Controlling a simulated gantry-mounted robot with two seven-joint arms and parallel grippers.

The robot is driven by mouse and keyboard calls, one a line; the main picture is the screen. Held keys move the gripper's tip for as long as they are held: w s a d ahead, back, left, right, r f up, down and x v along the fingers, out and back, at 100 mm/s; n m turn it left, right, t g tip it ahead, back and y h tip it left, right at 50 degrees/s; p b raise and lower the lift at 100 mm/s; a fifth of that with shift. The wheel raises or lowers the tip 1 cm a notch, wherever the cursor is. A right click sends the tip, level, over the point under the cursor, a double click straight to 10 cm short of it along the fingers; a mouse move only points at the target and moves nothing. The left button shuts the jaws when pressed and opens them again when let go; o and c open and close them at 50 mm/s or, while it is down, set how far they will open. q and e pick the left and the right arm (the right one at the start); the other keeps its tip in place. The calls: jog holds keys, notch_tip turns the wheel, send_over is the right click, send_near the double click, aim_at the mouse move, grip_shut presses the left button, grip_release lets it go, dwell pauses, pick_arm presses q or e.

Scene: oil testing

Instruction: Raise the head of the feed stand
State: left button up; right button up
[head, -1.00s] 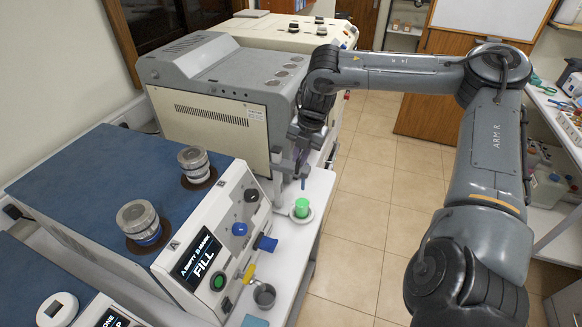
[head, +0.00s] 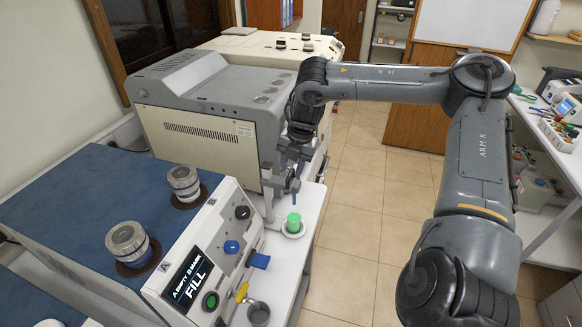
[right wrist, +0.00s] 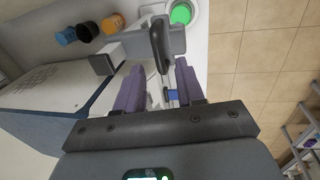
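The feed stand (head: 268,198) is a grey upright post with a head (head: 284,183) that juts out to the right. A thin blue tip hangs from the head above a green cup (head: 293,222), which sits on a round white dish. The cup also shows at the top of the right wrist view (right wrist: 181,14). My right gripper (right wrist: 160,88) points down at the stand's head. Its two purple fingers are apart, with part of the grey head and a small blue piece (right wrist: 172,95) showing between them. Whether a finger touches the head cannot be told. My left gripper is out of view.
A cream and grey machine (head: 205,130) stands close left of the stand. Open floor (head: 350,235) lies to the right.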

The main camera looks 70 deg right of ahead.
pick_arm(q)
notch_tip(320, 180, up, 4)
jog(key=p, duration=0.3)
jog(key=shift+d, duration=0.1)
pick_arm(e)
notch_tip(320, 180, up, 10)
jog(key=s, duration=0.2)
jog(key=shift+f, duration=0.15)
